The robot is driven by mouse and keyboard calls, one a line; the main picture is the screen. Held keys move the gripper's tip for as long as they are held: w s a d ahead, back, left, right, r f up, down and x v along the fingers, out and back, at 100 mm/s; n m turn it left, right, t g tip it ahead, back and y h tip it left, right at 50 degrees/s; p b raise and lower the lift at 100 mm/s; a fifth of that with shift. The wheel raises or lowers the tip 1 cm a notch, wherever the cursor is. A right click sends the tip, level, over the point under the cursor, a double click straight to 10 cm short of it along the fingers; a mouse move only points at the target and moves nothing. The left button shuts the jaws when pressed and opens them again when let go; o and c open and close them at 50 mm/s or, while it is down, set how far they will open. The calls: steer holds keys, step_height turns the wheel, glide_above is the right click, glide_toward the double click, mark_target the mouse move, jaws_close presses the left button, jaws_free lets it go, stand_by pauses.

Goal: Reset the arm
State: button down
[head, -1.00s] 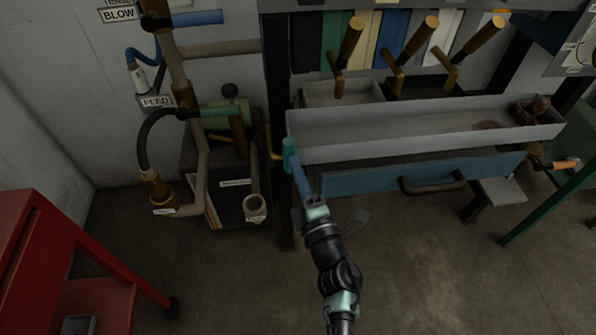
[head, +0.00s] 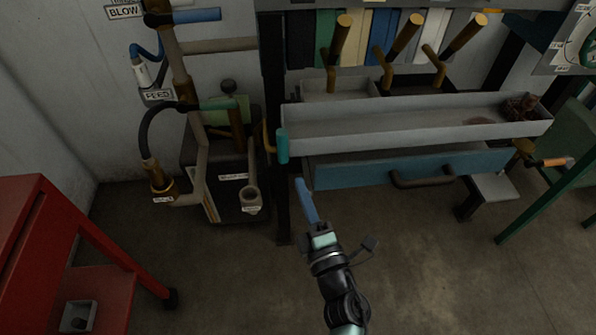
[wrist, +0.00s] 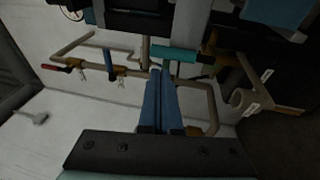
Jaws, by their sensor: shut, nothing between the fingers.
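My gripper (head: 300,182) has long blue fingers. In the head view it stands in front of the drawer unit, below and to the right of an upright teal handle (head: 282,146), with a gap between them. My arm reaches up from the bottom of the picture. In the wrist view the blue fingers (wrist: 155,72) lie side by side, shut and empty. A teal cylinder (wrist: 175,54) shows just beyond the fingertips there.
A long grey tray (head: 400,130) sits above a blue drawer (head: 365,172). Brass levers (head: 388,58) stand behind it. Pipes and a labelled dark box (head: 232,200) are at left. A red cart (head: 25,215) stands at far left. The floor (head: 430,270) is open.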

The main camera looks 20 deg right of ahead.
steer(key=s, duration=0.5)
steer(key=shift+a, duration=0.2)
steer(key=w+a+r+m+t+h, duration=0.1)
steer(key=w+r+m+t+h, duration=0.35)
steer(key=r, duration=1.35)
steer(key=w+a+r+m+h, duration=0.15)
steer(key=r+m, duration=0.65)
steer(key=r, duration=1)
steer(key=s+a+r+m+t+y, duration=0.2)
steer(key=s+a+r+y, duration=0.2)
steer(key=s+a+r, duration=0.45)
steer(key=s+a+r+m+t+y, duration=0.1)
steer(key=s+a+r+m+y, duration=0.35)
steer(key=r, duration=0.65)
step_height(320, 180, up, 17)
steer(key=w+n+p, duration=0.1)
steer(key=w+p, duration=0.1)
steer(key=p, duration=1.6)
steer(key=shift+w+a+n+h, duration=0.3)
steer(key=shift+w+h, duration=0.05)
